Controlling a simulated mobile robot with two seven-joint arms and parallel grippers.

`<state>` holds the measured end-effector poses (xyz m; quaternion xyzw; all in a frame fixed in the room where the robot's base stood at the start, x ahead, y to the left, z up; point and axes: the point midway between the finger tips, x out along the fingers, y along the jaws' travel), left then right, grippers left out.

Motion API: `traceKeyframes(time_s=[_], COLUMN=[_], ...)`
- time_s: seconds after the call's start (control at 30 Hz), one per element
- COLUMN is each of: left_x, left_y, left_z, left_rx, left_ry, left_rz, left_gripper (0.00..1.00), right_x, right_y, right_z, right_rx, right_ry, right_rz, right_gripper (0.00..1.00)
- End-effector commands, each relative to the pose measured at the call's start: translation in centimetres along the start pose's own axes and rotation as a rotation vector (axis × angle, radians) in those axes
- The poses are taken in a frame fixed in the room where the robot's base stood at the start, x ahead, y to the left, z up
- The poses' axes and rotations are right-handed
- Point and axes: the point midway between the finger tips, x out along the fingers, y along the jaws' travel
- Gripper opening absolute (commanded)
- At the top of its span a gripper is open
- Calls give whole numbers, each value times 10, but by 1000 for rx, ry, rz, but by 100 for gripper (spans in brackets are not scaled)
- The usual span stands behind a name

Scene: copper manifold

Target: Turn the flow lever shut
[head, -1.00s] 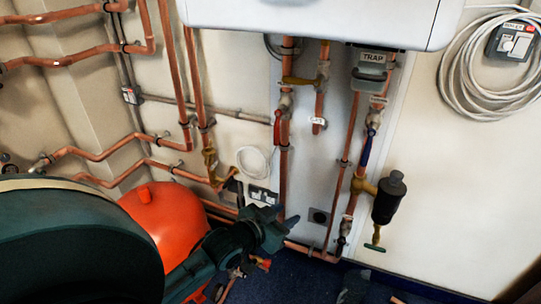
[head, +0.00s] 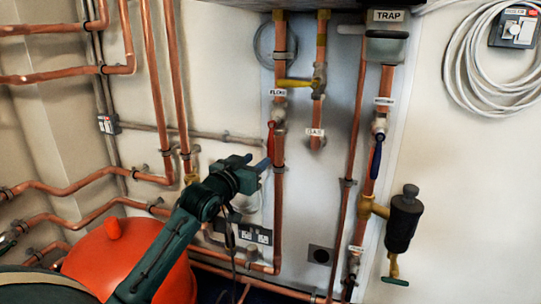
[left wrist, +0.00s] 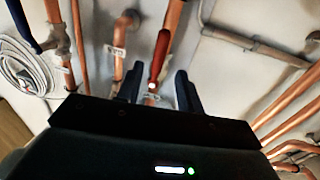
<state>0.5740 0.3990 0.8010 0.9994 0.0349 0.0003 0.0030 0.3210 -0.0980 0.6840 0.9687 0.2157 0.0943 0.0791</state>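The red flow lever (head: 271,138) hangs along the copper pipe marked "FLOW" (head: 278,92), just below its valve body. My left gripper (head: 258,164) is just below and left of the lever in the head view. In the left wrist view the lever (left wrist: 160,55) appears between and beyond my two spread fingers (left wrist: 158,86), with nothing visible in their grip. I cannot tell how far the fingertips are from the lever. My right gripper is not in view.
A blue lever (head: 376,158) and a dark cylindrical filter (head: 402,220) are at right. The orange vessel (head: 125,260) stands behind my left arm. Sockets (head: 257,235) are below the gripper.

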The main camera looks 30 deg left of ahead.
Motion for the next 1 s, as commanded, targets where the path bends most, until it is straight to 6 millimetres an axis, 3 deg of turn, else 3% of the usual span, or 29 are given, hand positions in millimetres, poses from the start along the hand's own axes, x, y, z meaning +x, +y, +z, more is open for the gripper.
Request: traceKeyframes(time_s=[0.2, 0.43, 0.9, 1.0], left_x=[43, 75, 86, 86], left_y=[0, 0, 1, 1], left_z=[1, 1, 0, 0], left_rx=[0, 0, 1, 1], left_ry=[3, 1, 0, 0], left_rz=[0, 1, 1, 1], left_gripper=[37, 37, 37, 29], right_x=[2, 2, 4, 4], right_y=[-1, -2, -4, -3], right_z=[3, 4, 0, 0], right_rx=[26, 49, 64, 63], right_ry=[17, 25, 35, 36], right_rz=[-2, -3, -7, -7], right_gripper=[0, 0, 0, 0])
